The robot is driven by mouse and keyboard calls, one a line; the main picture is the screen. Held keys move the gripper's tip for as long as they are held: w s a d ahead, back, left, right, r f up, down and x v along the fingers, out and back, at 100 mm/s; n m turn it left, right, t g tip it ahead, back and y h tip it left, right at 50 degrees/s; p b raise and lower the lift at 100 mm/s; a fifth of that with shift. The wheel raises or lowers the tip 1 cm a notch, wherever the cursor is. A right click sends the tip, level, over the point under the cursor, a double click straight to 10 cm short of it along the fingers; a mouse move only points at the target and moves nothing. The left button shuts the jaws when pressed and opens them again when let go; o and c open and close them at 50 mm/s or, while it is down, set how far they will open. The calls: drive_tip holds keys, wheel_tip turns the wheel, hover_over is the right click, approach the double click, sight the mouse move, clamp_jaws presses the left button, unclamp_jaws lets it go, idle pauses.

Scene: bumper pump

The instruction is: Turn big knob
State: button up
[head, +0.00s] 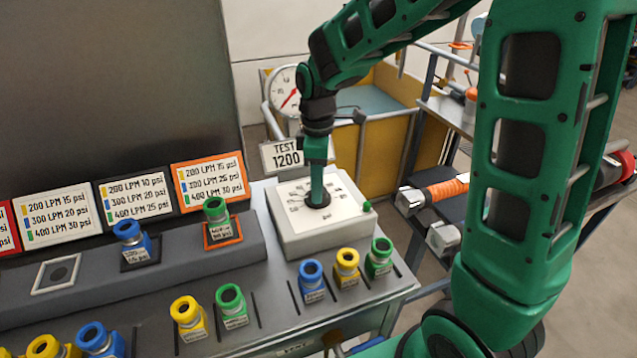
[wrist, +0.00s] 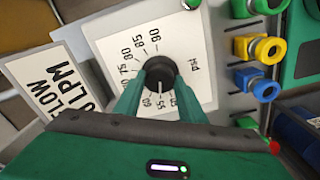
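The big knob is black and round, with a white pointer mark. It sits at the centre of a white psi dial plate (wrist: 112,45) in the wrist view, where the knob (wrist: 159,72) is in the middle. In the head view the knob (head: 318,199) shows at the foot of my gripper (head: 317,184), on top of the white dial box (head: 345,232). My gripper points down at it. In the wrist view its two green fingers (wrist: 160,88) lie on either side of the knob and appear to touch it. The pointer points toward the lower numbers.
A green knob (head: 216,210) and a blue one (head: 128,232) sit on the raised ledge at left.

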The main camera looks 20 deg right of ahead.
drive_tip(key=shift+d, duration=0.25)
drive_tip(key=shift+a, duration=0.15)
drive_tip(key=shift+w+a+r, duration=0.1)
drive_tip(key=shift+m, duration=0.6)
drive_tip(key=m, duration=0.3)
drive_tip(key=shift+w, duration=0.1)
drive_tip(key=m, duration=0.3)
drive_tip(key=shift+m, duration=0.4)
drive_tip(key=m, duration=1.1)
drive_tip(key=shift+m, duration=0.4)
